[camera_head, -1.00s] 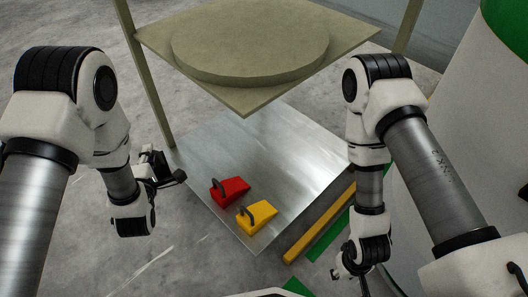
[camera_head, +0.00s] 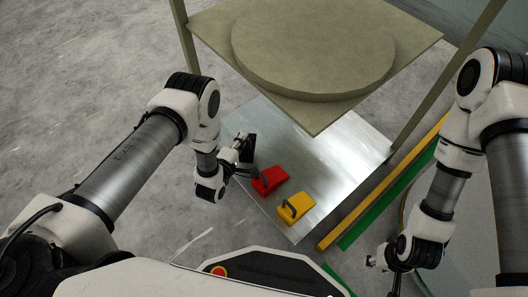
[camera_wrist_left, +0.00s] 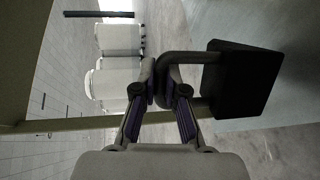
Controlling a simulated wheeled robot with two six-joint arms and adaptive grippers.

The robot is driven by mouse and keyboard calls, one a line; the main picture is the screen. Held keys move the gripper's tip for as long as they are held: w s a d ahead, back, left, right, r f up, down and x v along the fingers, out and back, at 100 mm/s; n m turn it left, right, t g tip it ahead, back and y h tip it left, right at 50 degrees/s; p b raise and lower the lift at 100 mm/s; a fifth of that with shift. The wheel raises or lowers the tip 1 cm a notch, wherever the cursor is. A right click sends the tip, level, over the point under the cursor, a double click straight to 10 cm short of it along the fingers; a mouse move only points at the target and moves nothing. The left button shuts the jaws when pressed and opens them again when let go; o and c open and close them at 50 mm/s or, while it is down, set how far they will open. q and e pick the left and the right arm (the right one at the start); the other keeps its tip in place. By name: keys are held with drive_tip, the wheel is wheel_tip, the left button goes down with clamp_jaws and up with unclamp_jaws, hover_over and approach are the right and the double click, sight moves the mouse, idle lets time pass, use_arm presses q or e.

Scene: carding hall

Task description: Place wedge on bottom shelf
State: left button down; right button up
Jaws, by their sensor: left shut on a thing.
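My left gripper (camera_head: 240,158) is shut on the handle of a black wedge (camera_head: 249,148). In the left wrist view the fingertips (camera_wrist_left: 160,92) pinch the dark looped handle, with the black wedge body (camera_wrist_left: 242,78) to the right. In the head view the wedge shows at the left edge of the metal bottom shelf (camera_head: 335,150); I cannot tell whether it touches the shelf. A red wedge (camera_head: 272,179) and a yellow wedge (camera_head: 298,208) sit on that shelf near its front. My right gripper (camera_head: 382,262) is at the lower right, away from the shelf; its fingers are too small to judge.
An upper shelf (camera_head: 215,30) bearing a thick round disc (camera_head: 315,50) overhangs the bottom shelf. Posts (camera_head: 184,45) stand at its corners. Yellow (camera_head: 355,217) and green (camera_head: 388,205) strips run along the right side. Grey floor (camera_head: 80,90) is clear to the left.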

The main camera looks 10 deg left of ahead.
sight(241, 157)
use_arm(q)
wheel_tip(241, 157, down, 8)
drive_tip(key=b, duration=0.3)
drive_tip(key=shift+r, duration=0.2)
use_arm(e)
wheel_tip(241, 157, down, 4)
drive_tip(key=shift+r, duration=0.1)
use_arm(q)
drive_tip(key=c, duration=1.2)
unclamp_jaws()
drive_tip(key=shift+c, duration=0.2)
drive_tip(key=p+v, duration=0.4)
drive_tip(key=v, duration=0.8)
use_arm(e)
wheel_tip(241, 157, up, 4)
drive_tip(key=shift+r, duration=0.1)
